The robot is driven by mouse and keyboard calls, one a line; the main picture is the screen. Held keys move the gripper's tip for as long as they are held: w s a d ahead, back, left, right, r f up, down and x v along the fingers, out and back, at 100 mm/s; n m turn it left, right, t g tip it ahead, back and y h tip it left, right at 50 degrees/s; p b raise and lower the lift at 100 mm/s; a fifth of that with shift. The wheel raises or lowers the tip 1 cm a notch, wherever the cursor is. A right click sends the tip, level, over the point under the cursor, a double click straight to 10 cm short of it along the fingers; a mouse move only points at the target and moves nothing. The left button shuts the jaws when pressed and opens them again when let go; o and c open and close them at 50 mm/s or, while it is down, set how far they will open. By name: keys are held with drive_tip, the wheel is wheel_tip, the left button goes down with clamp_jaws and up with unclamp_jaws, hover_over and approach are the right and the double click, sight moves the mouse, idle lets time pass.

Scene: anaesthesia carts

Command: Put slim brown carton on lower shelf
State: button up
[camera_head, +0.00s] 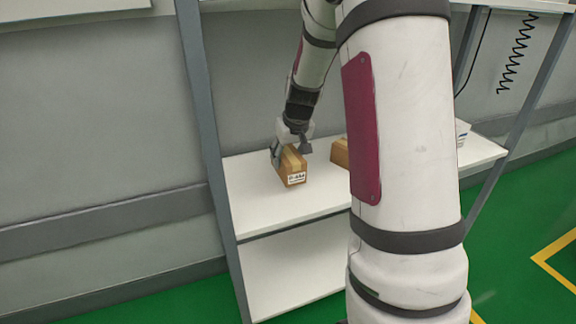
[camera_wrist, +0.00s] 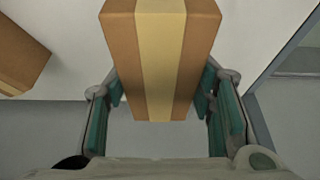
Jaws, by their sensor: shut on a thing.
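The slim brown carton (camera_head: 291,168) has a tan tape stripe and a white label on its front. It is at the left part of the upper white shelf board (camera_head: 250,200); I cannot tell whether it touches the board. My gripper (camera_head: 291,145) is shut on it from above. In the wrist view the carton (camera_wrist: 160,60) sits between the two teal-padded fingers of my gripper (camera_wrist: 160,100). The lower shelf (camera_head: 290,275) is the white board beneath, and its visible part is bare. My arm hides its right part.
A second brown carton (camera_head: 340,152) stands on the same board to the right, partly behind my arm; it also shows in the wrist view (camera_wrist: 18,55). A white box (camera_head: 462,130) is farther right. A grey post (camera_head: 205,120) bounds the shelf's left side.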

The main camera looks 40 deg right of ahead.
drive_tip(key=shift+f+b, duration=0.55)
drive_tip(key=shift+f, duration=0.95)
drive_tip(key=shift+f, duration=0.2)
drive_tip(key=o, duration=1.3)
drive_tip(key=shift+r, duration=0.1)
